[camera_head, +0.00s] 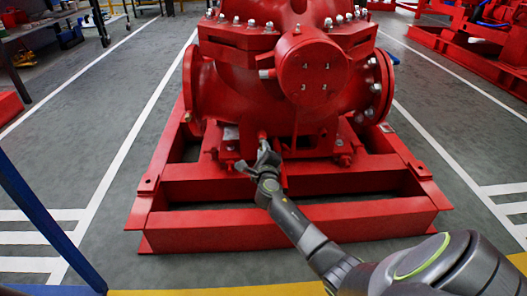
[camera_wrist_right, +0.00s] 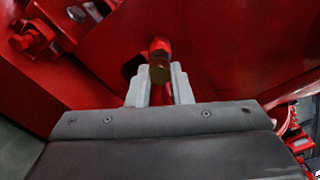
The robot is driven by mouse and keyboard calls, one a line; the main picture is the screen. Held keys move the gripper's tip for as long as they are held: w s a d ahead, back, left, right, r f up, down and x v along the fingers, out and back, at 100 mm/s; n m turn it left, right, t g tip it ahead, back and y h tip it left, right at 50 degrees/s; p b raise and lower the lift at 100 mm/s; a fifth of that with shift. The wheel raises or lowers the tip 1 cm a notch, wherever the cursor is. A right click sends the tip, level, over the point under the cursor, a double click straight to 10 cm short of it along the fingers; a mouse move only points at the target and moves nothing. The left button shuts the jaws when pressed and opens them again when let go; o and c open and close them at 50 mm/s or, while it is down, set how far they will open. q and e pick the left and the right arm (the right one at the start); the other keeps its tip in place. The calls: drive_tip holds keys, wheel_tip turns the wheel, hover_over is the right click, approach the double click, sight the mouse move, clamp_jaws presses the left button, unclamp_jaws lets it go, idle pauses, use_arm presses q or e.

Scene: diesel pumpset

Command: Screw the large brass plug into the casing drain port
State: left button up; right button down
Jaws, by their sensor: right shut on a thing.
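My right gripper (camera_head: 262,156) reaches in from the lower right to the foot of the red pump casing (camera_head: 230,95). In the right wrist view, the two pale fingers (camera_wrist_right: 160,88) are shut on the brass plug (camera_wrist_right: 159,73), which shows as a dark brass end between the fingertips. A short red port stub (camera_wrist_right: 160,47) lies directly beyond the plug and in line with it. I cannot tell whether the plug touches the stub or is in it. In the head view the plug is too small to make out. My left gripper is not in view.
The pump stands on a red steel base frame (camera_head: 290,226) with a cross rail in front of the gripper. Bolted brackets (camera_wrist_right: 75,14) lie close by at upper left in the wrist view. Grey floor (camera_head: 95,130) is open on the left.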

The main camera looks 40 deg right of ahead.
drive_tip(key=shift+p+x, duration=0.3)
drive_tip(key=shift+x, duration=0.8)
idle(1.3)
drive_tip(key=m, duration=1.7)
drive_tip(key=shift+m, duration=0.3)
drive_tip(key=m, duration=0.6)
drive_tip(key=c, duration=1.4)
unclamp_jaws()
drive_tip(key=shift+c, duration=0.2)
